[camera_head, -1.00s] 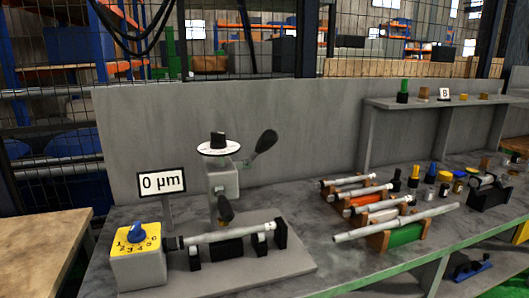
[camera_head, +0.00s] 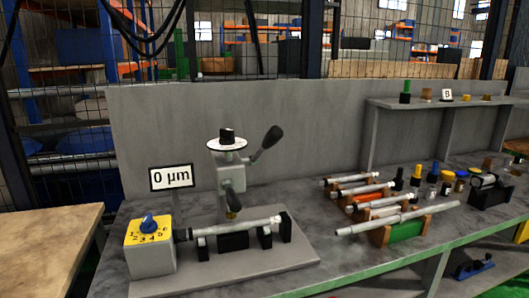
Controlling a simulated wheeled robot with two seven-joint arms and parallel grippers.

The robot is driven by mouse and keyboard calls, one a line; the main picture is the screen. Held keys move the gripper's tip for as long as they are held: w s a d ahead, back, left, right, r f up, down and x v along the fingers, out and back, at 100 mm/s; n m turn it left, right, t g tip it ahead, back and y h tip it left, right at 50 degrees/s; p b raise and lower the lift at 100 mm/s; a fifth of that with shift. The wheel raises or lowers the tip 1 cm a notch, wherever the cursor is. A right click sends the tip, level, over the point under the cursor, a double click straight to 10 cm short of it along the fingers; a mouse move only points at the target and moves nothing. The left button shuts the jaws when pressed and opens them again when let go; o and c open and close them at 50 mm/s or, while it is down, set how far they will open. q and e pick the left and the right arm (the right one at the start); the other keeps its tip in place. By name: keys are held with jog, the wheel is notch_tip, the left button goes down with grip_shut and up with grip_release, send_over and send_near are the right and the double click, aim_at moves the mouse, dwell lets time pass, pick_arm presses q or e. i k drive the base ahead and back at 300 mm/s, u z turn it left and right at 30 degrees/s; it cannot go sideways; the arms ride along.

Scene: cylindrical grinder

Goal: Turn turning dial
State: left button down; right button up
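The turning dial (camera_head: 149,224) is a blue knob on a yellow numbered face. The face tops a grey box (camera_head: 153,262) at the left of the bench. A second dial, a black knob on a white disc (camera_head: 227,142), tops the grey grinder head (camera_head: 231,178) behind. A shaft (camera_head: 237,227) lies horizontally on black supports beside the box. Neither of my grippers shows.
Several shafts lie on coloured wooden holders (camera_head: 404,233) at the right. Small cylinders and a black block (camera_head: 489,194) stand beyond them. A shelf (camera_head: 430,103) marked B is at the back right. A wooden table (camera_head: 48,243) is at the left.

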aim_at(148, 226)
jog(key=z, duration=0.25)
jog(key=k, duration=0.3)
jog(key=u, duration=1.15)
jog(key=i, duration=1.05)
jog(key=z, duration=1.3)
